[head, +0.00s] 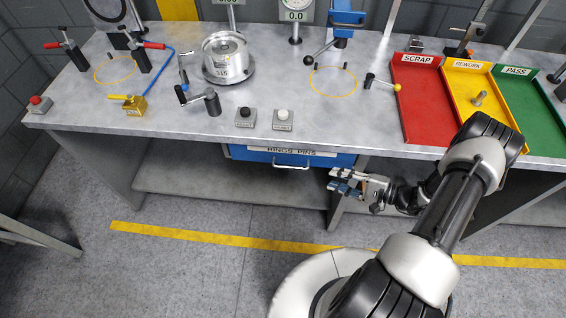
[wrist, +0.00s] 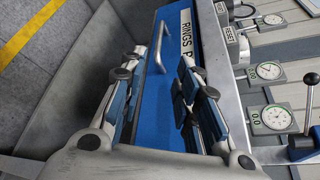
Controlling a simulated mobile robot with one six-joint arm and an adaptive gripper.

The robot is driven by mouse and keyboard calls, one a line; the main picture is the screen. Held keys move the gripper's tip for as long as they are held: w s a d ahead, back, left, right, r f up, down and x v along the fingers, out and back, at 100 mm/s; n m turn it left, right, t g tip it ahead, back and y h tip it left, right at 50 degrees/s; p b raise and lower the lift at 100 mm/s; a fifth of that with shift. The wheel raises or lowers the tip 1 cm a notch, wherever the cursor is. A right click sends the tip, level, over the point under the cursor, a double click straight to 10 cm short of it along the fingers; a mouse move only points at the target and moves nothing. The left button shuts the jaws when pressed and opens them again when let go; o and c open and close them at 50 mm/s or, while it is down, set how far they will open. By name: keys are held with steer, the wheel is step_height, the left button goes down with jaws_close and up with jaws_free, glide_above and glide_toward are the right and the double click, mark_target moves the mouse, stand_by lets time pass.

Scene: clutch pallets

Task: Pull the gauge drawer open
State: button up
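The gauge drawer (head: 240,153) has a blue front with a white label reading RINGS PINS and a pale bar handle (head: 291,165). It sits under the bench top and looks shut. My gripper (head: 335,181) is to the right of the handle and a little lower in the head view. It is open and empty, with its two fingers apart. In the wrist view the drawer front (wrist: 160,95) fills the middle. The handle (wrist: 159,48) shows ahead of the gap between my fingertips (wrist: 160,62), and no contact is visible.
The grey bench (head: 170,105) carries a silver round part (head: 224,52), two buttons, dial gauges and clamps. Red (head: 418,130), yellow and green trays stand at the right. A lower shelf (head: 230,185) and bench legs are near my gripper. The floor in front is clear.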

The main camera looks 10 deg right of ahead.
mark_target(291, 167)
steer(key=b+x, duration=0.2)
steer(key=x, duration=1.5)
steer(key=shift+s+a+b, duration=0.1)
steer(key=shift+a+b, duration=0.05)
steer(key=shift+b, duration=0.2)
steer(key=shift+c, duration=0.2)
jaws_close()
